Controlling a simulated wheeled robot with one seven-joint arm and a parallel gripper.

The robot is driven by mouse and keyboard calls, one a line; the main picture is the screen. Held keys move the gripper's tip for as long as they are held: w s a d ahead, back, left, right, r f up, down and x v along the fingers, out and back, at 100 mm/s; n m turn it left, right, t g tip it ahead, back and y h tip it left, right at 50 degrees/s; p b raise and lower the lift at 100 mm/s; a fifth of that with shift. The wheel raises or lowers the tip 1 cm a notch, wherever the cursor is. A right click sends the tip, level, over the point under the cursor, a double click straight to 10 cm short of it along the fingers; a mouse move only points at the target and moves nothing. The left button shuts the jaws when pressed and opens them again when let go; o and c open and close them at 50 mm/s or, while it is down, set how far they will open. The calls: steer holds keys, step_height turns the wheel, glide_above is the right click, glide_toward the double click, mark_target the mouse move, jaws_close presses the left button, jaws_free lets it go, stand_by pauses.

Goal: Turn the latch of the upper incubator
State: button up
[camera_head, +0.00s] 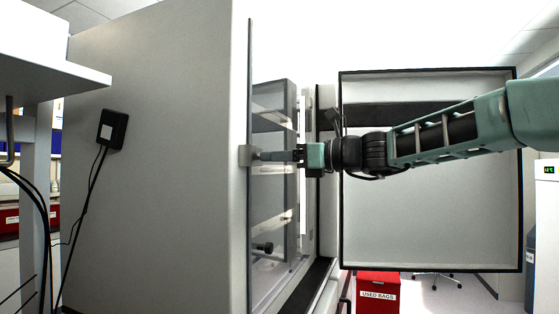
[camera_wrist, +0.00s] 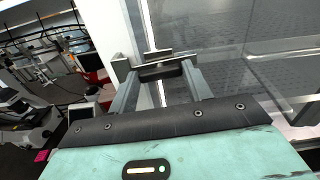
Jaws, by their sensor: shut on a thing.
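The upper incubator (camera_head: 160,170) is a large grey box whose front faces right in the head view. A tinted glass inner door (camera_head: 275,205) lies along that front and also fills the right of the wrist view (camera_wrist: 250,75). The latch (camera_head: 245,155) is a small grey metal piece at the door's edge. In the wrist view the latch (camera_wrist: 122,66) shows beyond my fingertips, with a dark bar between them. My gripper (camera_head: 258,156) reaches in from the right and is shut on the latch. In the wrist view my gripper (camera_wrist: 160,72) has its fingers on either side of the bar. The exact contact is partly hidden.
The incubator's outer door (camera_head: 430,220) stands wide open behind my arm. A dark knob (camera_head: 263,248) sits lower on the front. A red used-bags bin (camera_head: 378,290) stands on the floor below. A white shelf (camera_head: 60,75) juts in at the left.

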steer(key=shift+s+f+n+b, duration=0.1)
steer(key=shift+n+b, duration=6.55)
steer(key=shift+n, duration=1.95)
steer(key=o, duration=1)
steer(key=b+v, duration=0.7)
steer(key=v, duration=1)
steer(key=shift+d, duration=0.15)
